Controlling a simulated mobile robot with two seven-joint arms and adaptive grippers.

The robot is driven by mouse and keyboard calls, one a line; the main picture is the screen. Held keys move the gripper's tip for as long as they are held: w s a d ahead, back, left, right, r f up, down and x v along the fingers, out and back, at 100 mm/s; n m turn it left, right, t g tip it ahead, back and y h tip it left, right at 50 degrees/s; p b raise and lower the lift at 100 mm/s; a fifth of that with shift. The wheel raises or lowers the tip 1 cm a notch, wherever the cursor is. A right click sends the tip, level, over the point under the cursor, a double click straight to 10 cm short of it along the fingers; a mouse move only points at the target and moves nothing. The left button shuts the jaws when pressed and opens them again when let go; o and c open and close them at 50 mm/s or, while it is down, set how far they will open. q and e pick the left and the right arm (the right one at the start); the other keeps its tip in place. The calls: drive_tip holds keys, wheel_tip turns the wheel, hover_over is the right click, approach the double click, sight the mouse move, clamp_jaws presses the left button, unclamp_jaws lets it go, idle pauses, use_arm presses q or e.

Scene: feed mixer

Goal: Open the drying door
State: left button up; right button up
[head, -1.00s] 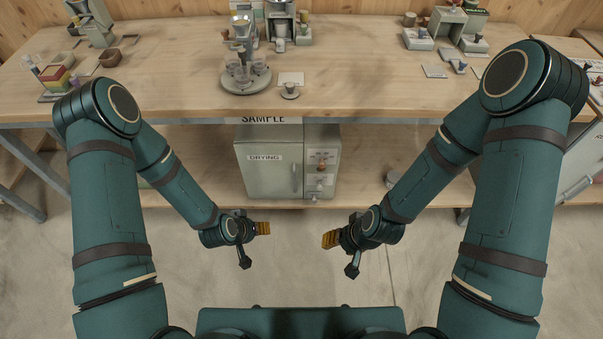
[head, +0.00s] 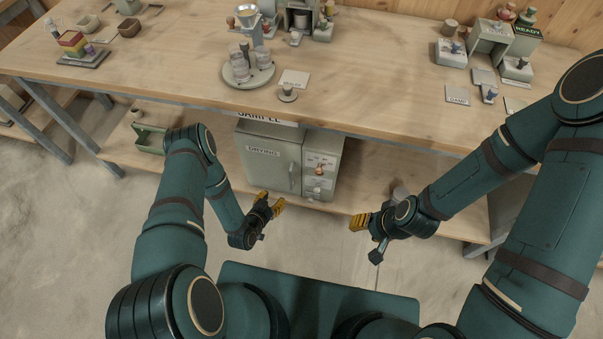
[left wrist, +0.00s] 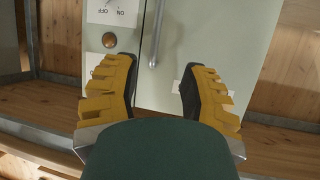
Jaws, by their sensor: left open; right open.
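The drying door (head: 266,163) is the pale grey-green front of a cabinet on the lower shelf, labelled DRYING, and it is shut. Its vertical bar handle (head: 292,177) is at the door's right side. My left gripper (head: 270,199) is open and empty, in front of and below the door. In the left wrist view the handle (left wrist: 156,38) shows beyond and between the two open yellow fingers, apart from them. My right gripper (head: 358,222) is open and empty, to the right of the cabinet and in front of the shelf.
A control panel (head: 319,172) with a brown knob is right of the door. The bench top (head: 370,90) overhangs the cabinet and carries a round tray (head: 248,76) with cups and other devices. A green bin (head: 150,139) stands on the shelf at left. The floor in front is clear.

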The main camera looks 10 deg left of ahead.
sight(290, 180)
use_arm(q)
drive_tip(key=b+x, duration=0.1)
drive_tip(key=x, duration=0.3)
drive_tip(key=b+x, duration=0.1)
drive_tip(key=x, duration=0.4)
drive_tip(key=b+x, duration=0.1)
drive_tip(key=x, duration=0.4)
drive_tip(key=shift+w+d+r+b, duration=0.1)
drive_tip(key=shift+d+r+b, duration=0.1)
drive_tip(key=shift+d+b, duration=0.15)
use_arm(e)
drive_tip(key=f, duration=0.2)
drive_tip(key=w+f, duration=0.1)
drive_tip(key=shift+w+d+f, duration=0.1)
drive_tip(key=shift+d+f, duration=0.25)
use_arm(q)
clamp_jaws()
